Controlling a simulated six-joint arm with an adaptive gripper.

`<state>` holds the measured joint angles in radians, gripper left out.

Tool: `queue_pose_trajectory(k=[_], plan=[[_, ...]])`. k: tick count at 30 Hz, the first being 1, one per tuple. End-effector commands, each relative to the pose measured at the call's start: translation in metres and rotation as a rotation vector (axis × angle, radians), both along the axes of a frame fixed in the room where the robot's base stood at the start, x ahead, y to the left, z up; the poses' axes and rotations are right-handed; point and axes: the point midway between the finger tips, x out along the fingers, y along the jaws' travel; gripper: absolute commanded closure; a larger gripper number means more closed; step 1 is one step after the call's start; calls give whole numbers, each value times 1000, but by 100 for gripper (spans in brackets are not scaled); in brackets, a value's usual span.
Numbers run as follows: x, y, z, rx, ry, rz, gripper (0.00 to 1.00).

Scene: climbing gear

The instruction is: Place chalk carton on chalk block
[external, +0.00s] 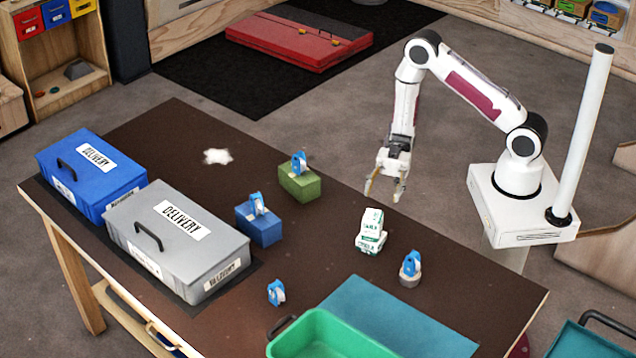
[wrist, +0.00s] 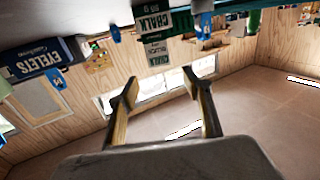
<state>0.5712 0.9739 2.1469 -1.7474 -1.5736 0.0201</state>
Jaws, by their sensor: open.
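Two white-and-green chalk packages stand stacked on the brown table, right of centre in the external view. The upper package (external: 372,221) rests on the lower one (external: 369,243) and sits slightly askew. In the wrist view the table is at the top, so the package nearer my fingers (wrist: 157,52) is the upper one and the CHALK-labelled one (wrist: 153,22) is the lower. I cannot tell surely which is the carton and which the block. My gripper (external: 385,190) is open and empty, pointing down, apart from and behind the stack; its fingers (wrist: 160,88) show spread in the wrist view.
Blue (external: 88,168) and grey (external: 150,232) delivery boxes stand at left. A green box (external: 300,185) and a blue box (external: 265,230) carry blue gear. A green tray (external: 335,335) and teal mat (external: 400,310) are in front.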

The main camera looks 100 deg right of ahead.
Motion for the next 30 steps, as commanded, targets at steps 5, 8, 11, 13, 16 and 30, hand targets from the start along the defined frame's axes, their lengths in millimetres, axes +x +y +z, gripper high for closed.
queue_pose_trajectory(k=[5, 8, 11, 13, 16, 30], plan=[[0, 0, 0, 0, 0, 0, 50], [0, 0, 0, 0, 0, 0, 50], [0, 0, 0, 0, 0, 0, 50], [1, 0, 0, -4, -1, -1, 50], [4, 0, 0, -23, -2, -8, 50], [68, -16, 10, -366, -26, -190, 50]])
